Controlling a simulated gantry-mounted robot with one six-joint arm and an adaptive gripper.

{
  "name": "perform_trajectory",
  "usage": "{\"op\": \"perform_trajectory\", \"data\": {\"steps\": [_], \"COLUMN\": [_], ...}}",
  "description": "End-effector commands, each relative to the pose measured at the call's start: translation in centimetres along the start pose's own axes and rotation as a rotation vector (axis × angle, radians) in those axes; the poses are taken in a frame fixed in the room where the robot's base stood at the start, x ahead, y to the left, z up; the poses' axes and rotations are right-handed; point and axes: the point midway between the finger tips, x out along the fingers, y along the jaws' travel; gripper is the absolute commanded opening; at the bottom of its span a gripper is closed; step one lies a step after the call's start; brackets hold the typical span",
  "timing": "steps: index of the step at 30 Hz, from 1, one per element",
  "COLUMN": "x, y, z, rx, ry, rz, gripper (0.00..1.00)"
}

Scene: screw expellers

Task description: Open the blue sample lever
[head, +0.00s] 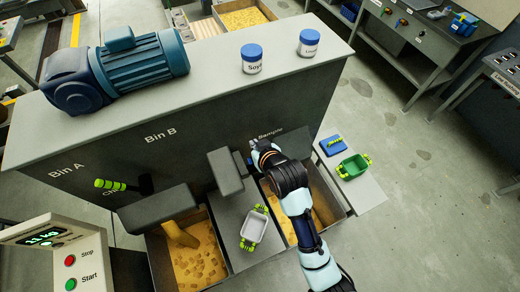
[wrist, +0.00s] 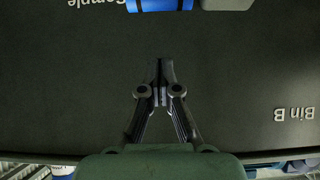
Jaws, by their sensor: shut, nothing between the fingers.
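The blue sample lever (wrist: 160,5) shows as a bright blue cylinder at the top edge of the wrist view, cut off by the frame. It is next to the upside-down "Sample" label (wrist: 95,3). My gripper (wrist: 166,68) is shut and empty in front of the dark machine wall, with its fingertips below the lever in that picture and apart from it. In the head view my gripper (head: 253,144) is by the wall near the "Sample" label (head: 270,132). The arm largely hides the lever there.
A grey spout block (head: 225,170) juts from the wall left of my gripper. A white tray (head: 254,226) stands on a grey shelf below. A green tray (head: 354,167) and a blue lid (head: 333,146) lie on a side table.

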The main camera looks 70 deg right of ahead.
Motion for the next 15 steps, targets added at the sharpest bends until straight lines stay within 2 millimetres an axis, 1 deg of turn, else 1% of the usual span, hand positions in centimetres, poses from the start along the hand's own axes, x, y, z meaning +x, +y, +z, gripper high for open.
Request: {"op": "perform_trajectory", "data": {"steps": [1,3,5,6,9,12,15], "x": [1.2,2.7,4.0,4.2,3.3,2.9,2.7], "y": [0.0,0.0,0.0,0.0,0.0,0.0,0.0], "z": [0.0,0.0,0.0,0.5,2.2,3.1,3.7], "rx": [0.000,0.000,0.000,0.000,0.000,0.000,0.000], "ry": [-0.002,-0.002,-0.001,-0.004,-0.005,-0.002,-0.001], "rz": [0.000,0.000,0.000,0.000,0.000,0.000,0.000], "gripper": [0.00,0.00,0.00,0.00,0.00,0.00,0.00]}}
